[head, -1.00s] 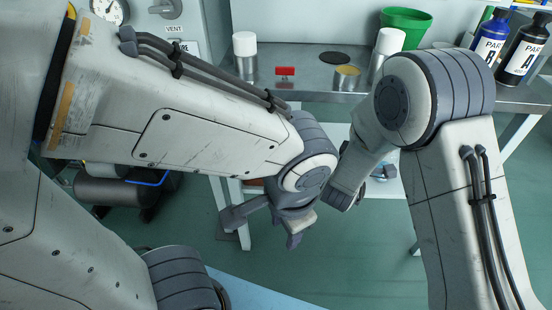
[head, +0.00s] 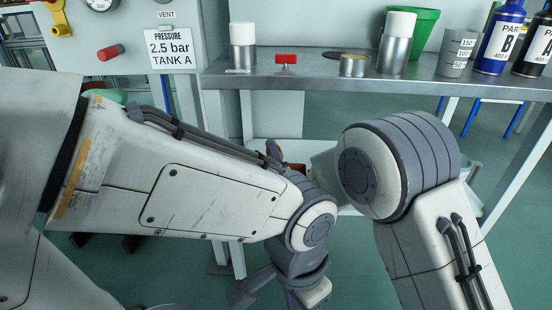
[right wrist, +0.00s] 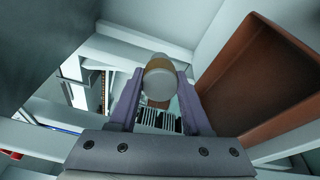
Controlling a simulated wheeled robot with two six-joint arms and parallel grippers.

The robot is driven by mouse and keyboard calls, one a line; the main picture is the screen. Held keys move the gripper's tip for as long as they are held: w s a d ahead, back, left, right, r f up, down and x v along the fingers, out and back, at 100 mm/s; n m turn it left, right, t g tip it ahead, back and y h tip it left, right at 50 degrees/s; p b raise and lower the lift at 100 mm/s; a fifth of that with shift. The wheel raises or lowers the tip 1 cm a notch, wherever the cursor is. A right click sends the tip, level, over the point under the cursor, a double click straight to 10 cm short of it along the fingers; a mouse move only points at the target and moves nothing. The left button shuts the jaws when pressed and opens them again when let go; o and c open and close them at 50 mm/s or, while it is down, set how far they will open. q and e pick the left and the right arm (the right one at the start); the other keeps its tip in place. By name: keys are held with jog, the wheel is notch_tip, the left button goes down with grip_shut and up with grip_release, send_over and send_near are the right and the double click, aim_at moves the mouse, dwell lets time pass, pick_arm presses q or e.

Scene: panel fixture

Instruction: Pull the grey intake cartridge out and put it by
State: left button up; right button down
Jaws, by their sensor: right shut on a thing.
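In the right wrist view, my right gripper (right wrist: 158,92) is shut on a rounded light-grey piece (right wrist: 160,82), which looks like the grey intake cartridge. Its near end faces the camera; the far part is hidden, so I cannot tell whether it touches anything behind. In the head view, the right forearm reaches under the bench and its gripper is mostly hidden behind my left arm. My left gripper (head: 282,294) hangs at the bottom edge of the head view, partly cut off; its fingertips are not clear.
A brown open bin (right wrist: 265,80) stands close right of the held piece in the right wrist view. In the head view, the metal bench (head: 330,66) carries cans, a green bucket (head: 418,28) and dark bottles (head: 500,42). A panel with a pressure sign (head: 170,50) stands left.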

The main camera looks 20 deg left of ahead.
jog(key=shift+f+b, duration=2.15)
jog(key=shift+f, duration=0.7)
jog(key=shift+c, duration=1.7)
grip_release()
jog(key=shift+o, duration=0.3)
jog(key=shift+f, duration=0.15)
